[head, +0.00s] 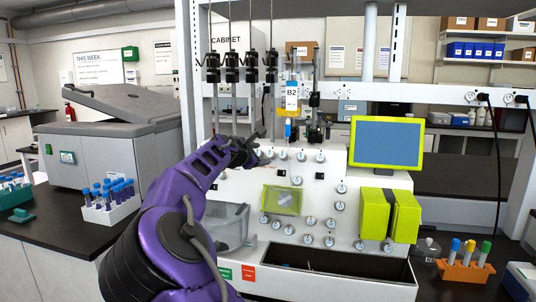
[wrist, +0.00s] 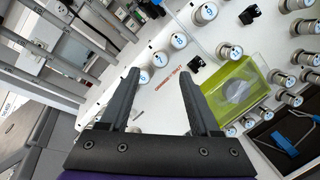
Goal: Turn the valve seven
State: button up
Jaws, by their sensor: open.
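The cell processor's white panel (head: 235,190) carries several round valve knobs with pale caps. Its top row includes knobs (head: 284,155) and (head: 320,156). My gripper (head: 254,147) is at the left end of the top row, in front of the panel. In the wrist view my gripper (wrist: 157,74) is open with nothing held. A knob (wrist: 160,59) shows just past the fingertips, and another knob (wrist: 144,77) shows beside the left fingertip. I cannot tell whether either is touched.
A yellow-green window box (head: 283,199) sticks out below the top row. Above are hanging black clamps and a B2 bag (head: 291,96). A screen (head: 386,144) and green box (head: 390,215) stand right. A clear container (head: 226,226) is beside my arm, with a tube rack (head: 109,211) left.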

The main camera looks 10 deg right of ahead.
aim_at(269, 154)
jog(key=x, duration=0.6)
jog(key=shift+w+d+p, duration=0.15)
jog(key=shift+w+p, duration=0.15)
jog(key=shift+p, duration=0.05)
jog(key=shift+c, duration=0.2)
grip_shut()
